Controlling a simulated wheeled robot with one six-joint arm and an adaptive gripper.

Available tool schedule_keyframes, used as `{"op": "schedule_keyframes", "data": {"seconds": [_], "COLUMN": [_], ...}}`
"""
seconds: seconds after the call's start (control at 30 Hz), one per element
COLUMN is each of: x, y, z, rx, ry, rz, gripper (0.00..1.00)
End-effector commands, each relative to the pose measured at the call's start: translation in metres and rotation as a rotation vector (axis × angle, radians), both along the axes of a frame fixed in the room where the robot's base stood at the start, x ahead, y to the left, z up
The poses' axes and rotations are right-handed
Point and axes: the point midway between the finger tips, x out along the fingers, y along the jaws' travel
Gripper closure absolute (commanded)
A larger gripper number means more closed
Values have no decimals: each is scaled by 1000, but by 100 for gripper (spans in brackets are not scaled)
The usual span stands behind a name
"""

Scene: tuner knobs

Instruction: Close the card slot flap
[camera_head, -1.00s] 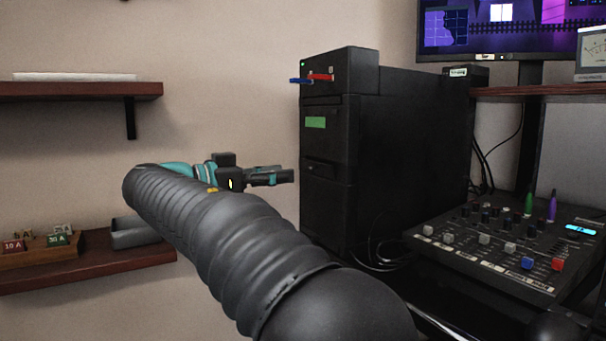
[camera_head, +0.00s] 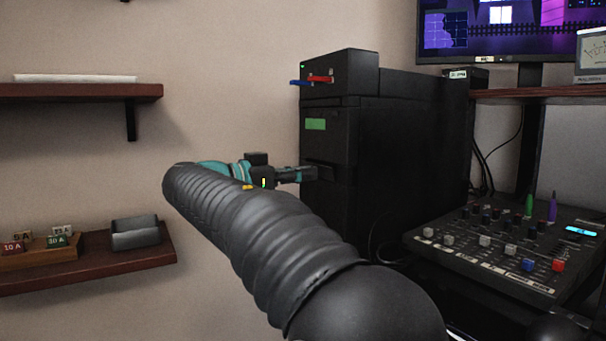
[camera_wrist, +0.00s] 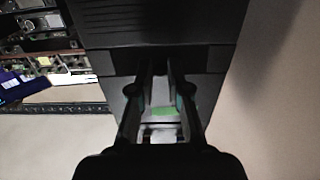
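The black cabinet (camera_head: 330,225) stands against the wall, with a green label (camera_head: 315,124) on its front. Below the label is a dark card slot flap (camera_head: 322,164) on the front face. Its exact angle is hard to tell, because my gripper partly covers it. My gripper (camera_head: 312,174) reaches the front face at the flap and seems to touch or nearly touch it. In the wrist view my gripper (camera_wrist: 160,68) has its fingers slightly apart, tips at a black band. The green label (camera_wrist: 162,111) shows between the fingers. I see nothing held.
Red and blue handles (camera_head: 320,79) jut from the cabinet top. A mixing console (camera_head: 500,245) stands to the right, with cables beside the cabinet. Wall shelves (camera_head: 75,91) are at left, the lower one bearing a grey tray (camera_head: 135,233).

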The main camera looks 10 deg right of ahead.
Motion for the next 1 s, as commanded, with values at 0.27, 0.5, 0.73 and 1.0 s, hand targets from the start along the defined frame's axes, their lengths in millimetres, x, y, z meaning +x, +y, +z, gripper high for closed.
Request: {"op": "schedule_keyframes", "data": {"seconds": [0.27, 0.5, 0.73, 1.0], "x": [1, 3, 4, 4], "y": [-1, -6, -9, -9], "z": [6, 17, 19, 17], "rx": [48, 250, 379, 398], "ry": [14, 79, 122, 128], "rz": [-2, -3, -1, 1], "gripper": [100, 100, 100, 100]}}
